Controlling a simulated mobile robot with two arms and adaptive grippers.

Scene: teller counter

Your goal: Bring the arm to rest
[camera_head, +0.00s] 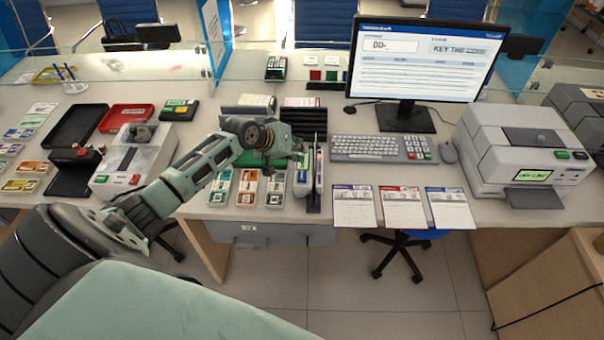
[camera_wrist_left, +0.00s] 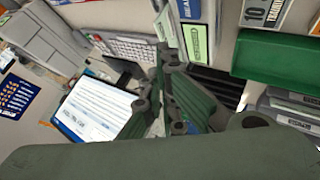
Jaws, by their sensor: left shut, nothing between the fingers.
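My left arm reaches in from the left of the head view, over the teller counter (camera_head: 470,205). My left gripper (camera_head: 303,150) is above the middle of the counter, left of the keyboard (camera_head: 382,148). It is shut and empty. In the left wrist view the green fingers of the gripper (camera_wrist_left: 178,115) are together, with the monitor and keyboard beyond them. My right gripper is in neither view.
A monitor (camera_head: 415,62) stands behind the keyboard, and a grey machine (camera_head: 525,150) stands at the right. A white machine (camera_head: 135,160) and a red tray (camera_head: 127,117) are at the left. Three paper forms (camera_head: 403,208) lie along the front edge.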

